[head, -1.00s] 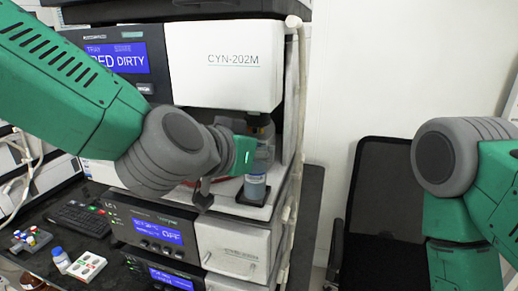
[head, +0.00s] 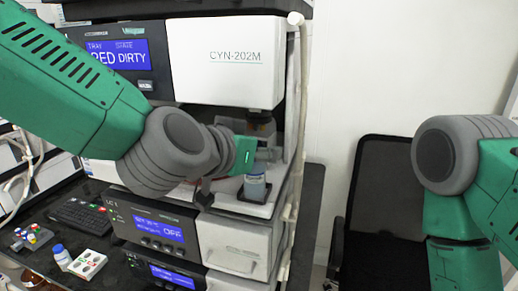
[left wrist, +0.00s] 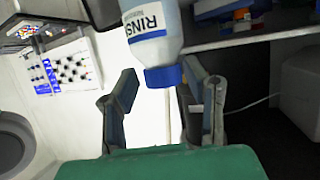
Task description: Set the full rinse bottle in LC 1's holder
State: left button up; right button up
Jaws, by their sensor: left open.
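The rinse bottle (head: 256,188) stands upright in the recess of the instrument stack, its lower part showing below my left gripper (head: 266,154). A dark square holder (head: 238,196) shows at its base on the ledge above the LC 1 module (head: 150,222). In the left wrist view the white bottle (left wrist: 152,28) appears inverted, with a RINSE label and a blue cap (left wrist: 163,77). My left gripper (left wrist: 163,88) is open, with one finger on either side of the cap. My right gripper is out of view; only my right arm shows.
A white CYN-202M module (head: 225,62) overhangs the recess, with a dark part (head: 261,124) hanging above the bottle. A pale hose (head: 293,130) runs down the right edge. A keyboard (head: 82,216), a small vial (head: 61,254) and a white block (head: 87,263) lie at left. A black chair (head: 385,200) stands right.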

pick_arm(q)
jog(key=shift+s, duration=0.1)
jog(key=v, duration=1.1)
jog(key=s+a+f+n+g+y+b, duration=0.15)
jog(key=a+f, duration=0.25)
jog(key=f, duration=0.8)
jog(key=a+f+n+g+y+b, duration=0.1)
jog(key=a+f+g+b, duration=0.15)
jog(key=f, duration=0.95)
jog(key=s+a+f+n+g+y+b, duration=0.1)
jog(key=a+f+n+y+b, duration=0.2)
jog(key=f, duration=0.9)
jog(key=s+a+f+g+b, duration=0.1)
jog(key=s+a+f+g, duration=0.1)
jog(key=s+a+f, duration=0.2)
jog(key=s+a+f+g+y+b, duration=0.1)
jog(key=s+a+f+g+b, duration=0.1)
jog(key=s+a+f, duration=0.3)
jog(key=s+a+f+g+b, duration=0.2)
jog(key=s+a+f, duration=0.3)
jog(key=s+f, duration=0.5)
notch_tip(320, 180, down, 5)
jog(key=shift+s+r+y, duration=0.1)
jog(key=shift+s+y, duration=0.05)
jog(key=shift+y, duration=0.2)
